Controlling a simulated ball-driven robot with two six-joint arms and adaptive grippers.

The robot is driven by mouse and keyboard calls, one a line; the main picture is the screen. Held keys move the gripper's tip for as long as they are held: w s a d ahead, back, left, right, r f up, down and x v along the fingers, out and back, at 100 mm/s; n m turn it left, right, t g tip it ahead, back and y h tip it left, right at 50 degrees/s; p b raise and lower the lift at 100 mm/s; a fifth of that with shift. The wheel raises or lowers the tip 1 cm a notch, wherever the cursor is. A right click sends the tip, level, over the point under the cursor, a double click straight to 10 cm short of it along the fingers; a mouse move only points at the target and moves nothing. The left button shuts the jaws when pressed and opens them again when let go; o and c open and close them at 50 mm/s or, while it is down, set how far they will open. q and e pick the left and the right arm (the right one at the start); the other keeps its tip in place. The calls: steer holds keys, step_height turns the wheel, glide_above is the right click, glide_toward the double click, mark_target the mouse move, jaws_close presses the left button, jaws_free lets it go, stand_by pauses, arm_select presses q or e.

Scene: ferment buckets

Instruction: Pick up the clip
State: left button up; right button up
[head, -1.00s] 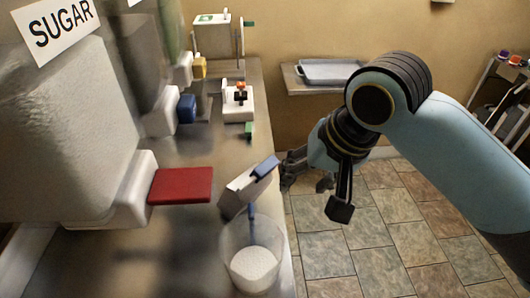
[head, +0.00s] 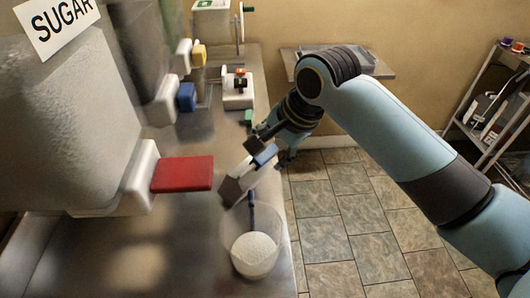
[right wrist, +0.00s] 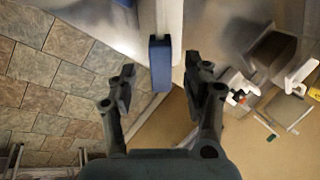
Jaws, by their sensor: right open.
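In the right wrist view the dark blue bar (right wrist: 160,62) lies between the parted fingers of my right gripper (right wrist: 158,82), with gaps on both sides. My left gripper is out of view.
A red lever (head: 182,174) juts from the sugar dispenser (head: 70,110) at the left. A white device (head: 238,95) stands farther back. The tiled floor (head: 345,215) at the right is open.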

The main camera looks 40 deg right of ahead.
steer(key=shift+x, duration=1.3)
steer(key=c, duration=1)
steer(key=shift+o, duration=0.2)
steer(key=shift+r, duration=0.1)
